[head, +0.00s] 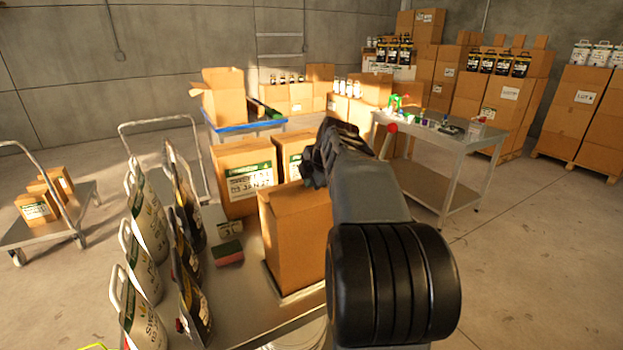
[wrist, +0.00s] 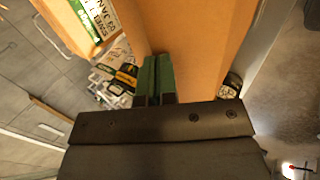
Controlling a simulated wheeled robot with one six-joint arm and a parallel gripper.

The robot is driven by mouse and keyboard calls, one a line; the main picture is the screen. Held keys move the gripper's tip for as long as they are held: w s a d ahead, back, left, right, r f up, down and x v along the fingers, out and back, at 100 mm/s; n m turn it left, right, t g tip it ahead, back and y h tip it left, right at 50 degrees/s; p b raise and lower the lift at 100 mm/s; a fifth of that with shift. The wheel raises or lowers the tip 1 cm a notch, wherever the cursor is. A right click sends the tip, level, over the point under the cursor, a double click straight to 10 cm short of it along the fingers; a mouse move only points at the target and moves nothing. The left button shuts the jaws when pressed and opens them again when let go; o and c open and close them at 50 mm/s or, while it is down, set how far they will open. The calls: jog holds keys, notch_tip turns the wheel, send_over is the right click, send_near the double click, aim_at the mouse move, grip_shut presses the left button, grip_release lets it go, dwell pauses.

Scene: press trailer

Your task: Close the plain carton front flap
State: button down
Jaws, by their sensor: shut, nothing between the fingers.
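The plain carton (head: 293,240) is a tall brown box without a label, upright on a metal table at the centre of the head view. Its top looks mostly covered, but my arm hides its right part, so I cannot tell how the front flap stands. My gripper (head: 312,165) is at the carton's upper edge. In the wrist view, the green fingers of my gripper (wrist: 158,65) are together with nothing between them. A broad brown cardboard face (wrist: 195,30) lies just beyond the fingertips; contact is unclear.
Labelled cartons (head: 243,175) stand behind the plain carton. White bags (head: 148,225) and dark bags (head: 188,250) stand in rows at the left. A green and red sponge (head: 229,253) lies between bags and carton. A side table (head: 450,143) with small items stands at the right.

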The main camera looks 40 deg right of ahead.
jog(key=shift+w+f, duration=0.1)
jog(key=shift+p, duration=0.35)
jog(key=shift+w+g, duration=0.1)
jog(key=shift+g, duration=0.2)
jog(key=shift+w+g+p, duration=0.15)
jog(key=shift+g+p, duration=0.15)
jog(key=shift+p, duration=0.5)
jog(key=shift+w+d+f+g+p, duration=0.2)
jog(key=shift+g+p, duration=0.3)
jog(key=shift+p, duration=0.25)
jog(key=shift+w+f+g, duration=0.2)
jog(key=shift+f+g, duration=0.05)
jog(key=shift+g, duration=0.15)
jog(key=shift+b+x, duration=0.55)
jog(key=shift+x, duration=0.35)
jog(key=shift+w+a, duration=0.1)
jog(key=shift+w, duration=0.15)
